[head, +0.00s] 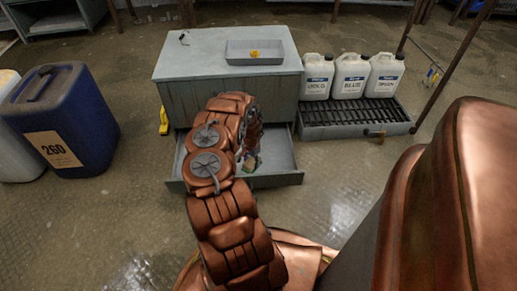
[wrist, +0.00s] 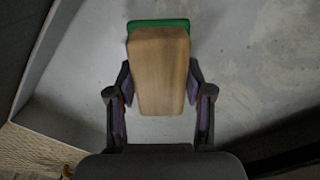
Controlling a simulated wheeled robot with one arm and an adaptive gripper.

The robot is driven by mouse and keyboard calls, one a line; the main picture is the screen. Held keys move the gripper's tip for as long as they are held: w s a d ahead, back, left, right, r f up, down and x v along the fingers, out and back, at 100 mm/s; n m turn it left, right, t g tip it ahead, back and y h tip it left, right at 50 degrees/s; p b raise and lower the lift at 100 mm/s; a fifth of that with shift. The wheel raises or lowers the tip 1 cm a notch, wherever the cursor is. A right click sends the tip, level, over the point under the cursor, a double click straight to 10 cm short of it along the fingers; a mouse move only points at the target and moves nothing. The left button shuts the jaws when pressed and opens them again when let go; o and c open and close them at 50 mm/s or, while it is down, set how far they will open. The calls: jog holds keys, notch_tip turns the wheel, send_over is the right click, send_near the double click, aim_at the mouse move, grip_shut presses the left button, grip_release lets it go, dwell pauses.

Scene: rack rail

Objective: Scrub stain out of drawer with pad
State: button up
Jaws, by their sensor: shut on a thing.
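The grey drawer (head: 283,160) is pulled out from the low cabinet (head: 178,98) in the head view. My gripper (wrist: 160,105) is down inside the drawer and is shut on the pad, which has a wooden block (wrist: 160,65) for a body and a green face (wrist: 158,24) showing at its far end. In the wrist view the pad is over the pale drawer floor (wrist: 255,65); I cannot tell whether it touches. In the head view my arm covers most of the gripper and pad. No clear stain shows; part of the floor is hidden beneath the pad.
A grey tray (head: 237,58) with a small orange thing (head: 254,54) stands on the cabinet top. White jugs (head: 351,76) stand on a slatted rack (head: 340,116) to the right. A blue canister (head: 80,120) stands left. A yellow object (head: 163,121) lies beside the cabinet.

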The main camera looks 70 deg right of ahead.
jog(key=shift+s+a+r+p, duration=0.1)
jog(key=shift+a+r+p, duration=0.2)
notch_tip(320, 180, up, 7)
jog(key=p, duration=0.5)
jog(key=shift+d+r, duration=0.1)
jog(key=shift+r, duration=0.1)
